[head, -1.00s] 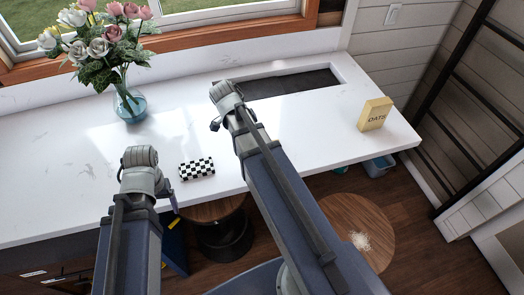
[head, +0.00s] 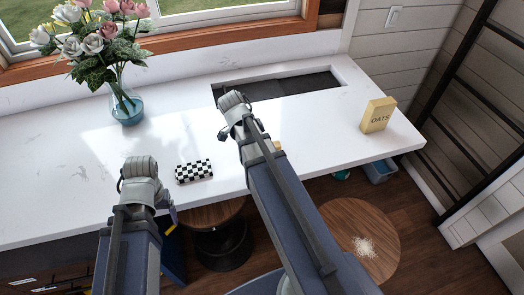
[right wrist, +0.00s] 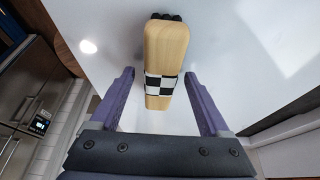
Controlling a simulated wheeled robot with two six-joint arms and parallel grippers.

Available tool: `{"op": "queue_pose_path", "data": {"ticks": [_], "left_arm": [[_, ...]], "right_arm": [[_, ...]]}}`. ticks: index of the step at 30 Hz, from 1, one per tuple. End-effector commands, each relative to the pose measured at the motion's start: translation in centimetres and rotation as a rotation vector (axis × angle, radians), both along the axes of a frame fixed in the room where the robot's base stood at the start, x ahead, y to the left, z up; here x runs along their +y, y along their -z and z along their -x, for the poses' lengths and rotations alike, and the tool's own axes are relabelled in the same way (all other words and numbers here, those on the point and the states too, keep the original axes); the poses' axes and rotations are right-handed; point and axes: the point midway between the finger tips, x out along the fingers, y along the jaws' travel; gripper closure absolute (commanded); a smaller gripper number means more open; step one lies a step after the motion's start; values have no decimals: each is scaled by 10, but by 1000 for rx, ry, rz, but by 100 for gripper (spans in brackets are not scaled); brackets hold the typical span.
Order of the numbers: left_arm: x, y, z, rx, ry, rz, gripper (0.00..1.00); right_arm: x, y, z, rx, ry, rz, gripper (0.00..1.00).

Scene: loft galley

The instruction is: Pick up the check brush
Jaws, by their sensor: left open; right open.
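The check brush shows in the right wrist view as a pale wooden block (right wrist: 166,48) with a black-and-white check band and dark bristles at its far end. It lies on the white counter. My right gripper (right wrist: 158,74) is open, its purple fingers apart on either side of the brush's near part, with gaps. In the head view, a small tan bit (head: 278,146) beside my right arm looks like the brush; the arm hides the rest. My left gripper (head: 172,216) is open and empty at the counter's front edge; its fingers are partly hidden.
A black-and-white checked block (head: 194,171) lies on the counter (head: 75,195) near the front edge. A glass vase of flowers (head: 126,105) stands at the back left, a yellow oats box (head: 377,115) at the right. A dark sink (head: 295,84) is recessed behind. Wooden stools (head: 355,235) stand below.

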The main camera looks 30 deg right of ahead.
Motion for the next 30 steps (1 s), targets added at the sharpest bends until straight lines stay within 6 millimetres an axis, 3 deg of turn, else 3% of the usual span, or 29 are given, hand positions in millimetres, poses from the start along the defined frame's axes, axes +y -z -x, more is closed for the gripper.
{"op": "queue_pose_path", "data": {"ticks": [20, 30], "left_arm": [[0, 5, 0, 0, 0, 0, 21], [0, 5, 0, 0, 0, 0, 21]], "right_arm": [[0, 5, 0, 0, 0, 0, 20], [0, 5, 0, 0, 0, 0, 57]]}}
